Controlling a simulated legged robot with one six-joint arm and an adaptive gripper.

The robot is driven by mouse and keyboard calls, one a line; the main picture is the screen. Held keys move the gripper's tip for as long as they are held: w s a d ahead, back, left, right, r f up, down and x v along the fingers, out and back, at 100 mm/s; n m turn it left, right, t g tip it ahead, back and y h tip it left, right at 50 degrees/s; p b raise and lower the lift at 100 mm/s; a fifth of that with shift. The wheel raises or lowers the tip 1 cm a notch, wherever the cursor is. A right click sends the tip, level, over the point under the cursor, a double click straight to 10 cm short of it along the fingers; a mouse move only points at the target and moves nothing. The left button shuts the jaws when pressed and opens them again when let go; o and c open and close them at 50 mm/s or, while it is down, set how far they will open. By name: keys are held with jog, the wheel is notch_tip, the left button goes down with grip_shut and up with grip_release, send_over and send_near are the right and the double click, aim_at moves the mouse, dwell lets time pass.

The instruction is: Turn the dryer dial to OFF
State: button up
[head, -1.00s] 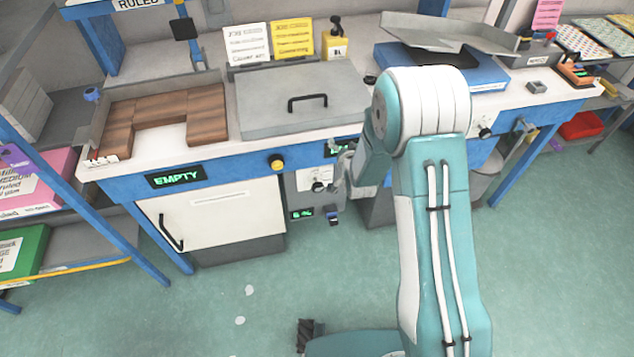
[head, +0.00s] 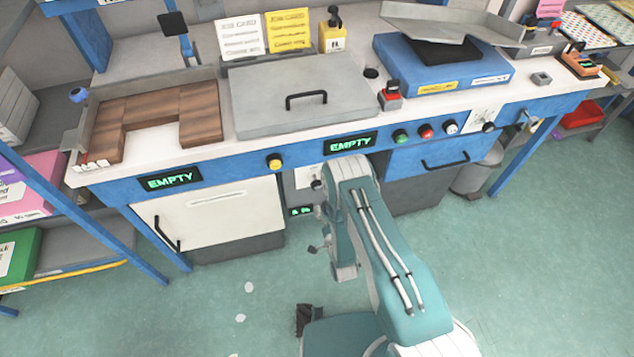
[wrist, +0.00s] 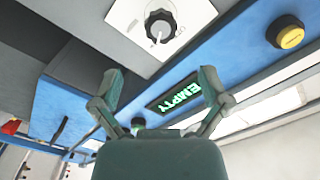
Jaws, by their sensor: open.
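A black round dial (wrist: 160,25) with a grey cap and white pointer line sits on a white plate at the top of the wrist view. The pointer line points toward the picture's bottom; the plate's marks are too small to read. In the head view the dial (head: 316,184) shows on the grey unit under the bench, partly beside my arm. My gripper (wrist: 160,80) is open and empty, its two fingers spread below the dial in the wrist view, apart from it. In the head view my arm largely hides the gripper.
The blue bench front carries a yellow button (head: 274,162), an EMPTY display (head: 350,143) and several coloured buttons. A small green display (head: 300,211) is below the dial. A white cabinet (head: 215,222) stands left. A second dial (head: 488,127) is farther right.

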aim_at(319, 187)
jog(key=x, duration=1)
jog(key=shift+w, duration=0.25)
jog(key=c, duration=1.2)
